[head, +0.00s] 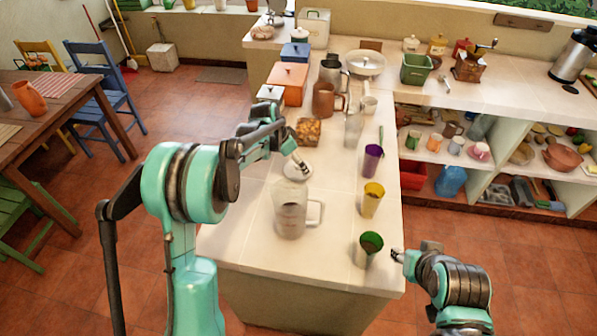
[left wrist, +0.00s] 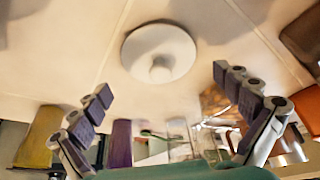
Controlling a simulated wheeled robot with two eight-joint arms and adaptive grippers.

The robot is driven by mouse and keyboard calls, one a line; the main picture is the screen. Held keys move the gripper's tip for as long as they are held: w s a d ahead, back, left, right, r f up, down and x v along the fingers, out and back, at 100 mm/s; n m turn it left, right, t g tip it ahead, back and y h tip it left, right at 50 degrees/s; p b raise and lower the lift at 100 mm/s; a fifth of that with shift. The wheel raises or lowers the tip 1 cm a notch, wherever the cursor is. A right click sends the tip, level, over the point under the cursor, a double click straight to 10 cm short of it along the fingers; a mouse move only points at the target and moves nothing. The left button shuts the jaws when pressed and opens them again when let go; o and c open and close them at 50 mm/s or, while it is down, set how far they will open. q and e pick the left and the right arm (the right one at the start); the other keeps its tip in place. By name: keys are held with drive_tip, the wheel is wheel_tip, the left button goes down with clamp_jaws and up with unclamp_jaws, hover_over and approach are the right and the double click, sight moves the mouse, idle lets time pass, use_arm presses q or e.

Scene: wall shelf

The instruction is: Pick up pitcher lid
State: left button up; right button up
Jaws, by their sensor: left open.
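The pitcher lid (head: 293,174) is a pale round disc lying on the white counter (head: 245,235), just behind the clear pitcher (head: 289,215). In the left wrist view the lid (left wrist: 150,40) lies knob toward the camera, ahead of the two fingers and between their lines. My left gripper (head: 301,160) is just above the lid and partly covers it in the head view. In the left wrist view my left gripper (left wrist: 162,84) is open and empty, with its fingers wide apart. My right gripper (head: 398,256) is beside the counter's right edge; its finger opening is unclear.
A purple cup (head: 372,160), a yellow cup (head: 371,200) and a green cup (head: 368,250) line the counter's right side. A patterned box (head: 308,131), a brown pitcher (head: 325,100) and an orange box (head: 288,82) stand behind the lid. The counter left of the pitcher is clear.

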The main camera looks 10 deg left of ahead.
use_arm(q)
drive_tip(key=x, duration=0.2)
drive_tip(key=shift+w+f, duration=0.15)
drive_tip(key=shift+f, duration=0.15)
drive_tip(key=shift+r, duration=0.1)
drive_tip(key=c, duration=0.9)
drive_tip(key=shift+s, duration=0.25)
drive_tip(key=c, duration=0.4)
drive_tip(key=shift+c, duration=0.3)
drive_tip(key=shift+r, duration=0.1)
drive_tip(key=shift+c, duration=0.2)
